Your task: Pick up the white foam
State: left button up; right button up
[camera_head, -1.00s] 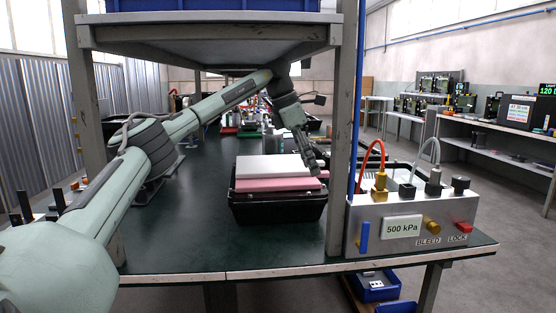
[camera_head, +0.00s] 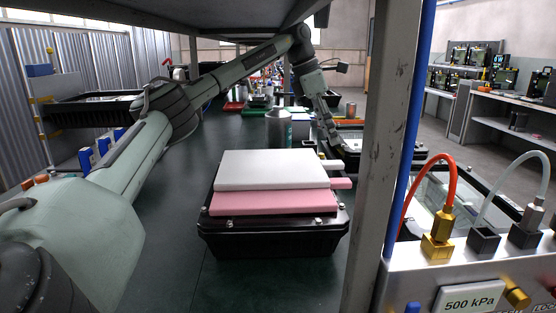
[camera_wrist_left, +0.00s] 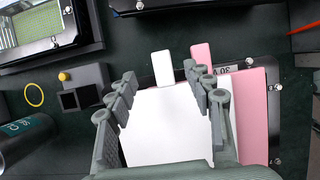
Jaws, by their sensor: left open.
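The white foam (camera_head: 270,168) is a flat slab with a narrow tab at its right end. It lies on a pink foam slab (camera_head: 272,203), on top of a black housing (camera_head: 275,240). My left gripper (camera_head: 332,138) points down near the far right corner of the white foam, by its tab. In the left wrist view my left gripper (camera_wrist_left: 163,84) is open, and the white foam (camera_wrist_left: 165,125) shows between its fingers with the tab (camera_wrist_left: 163,68) beyond. The pink foam (camera_wrist_left: 250,110) shows beside it. I cannot tell the gripper's height above the foam. My right gripper is out of view.
A grey post (camera_head: 378,160) stands right of the housing. A shelf (camera_head: 180,15) hangs above.

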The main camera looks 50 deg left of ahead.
aim_at(341, 162)
pick_arm(q)
jog(key=shift+w, duration=0.2)
jog(key=shift+w+f, duration=0.1)
jog(key=shift+f, duration=0.25)
jog(key=shift+x, duration=0.9)
jog(key=x, duration=0.5)
jog(key=shift+d, duration=0.25)
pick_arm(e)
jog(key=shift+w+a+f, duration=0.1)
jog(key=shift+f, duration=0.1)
pick_arm(q)
jog(key=shift+c, duration=0.4)
jog(key=c, duration=1.1)
jog(key=shift+r, duration=0.1)
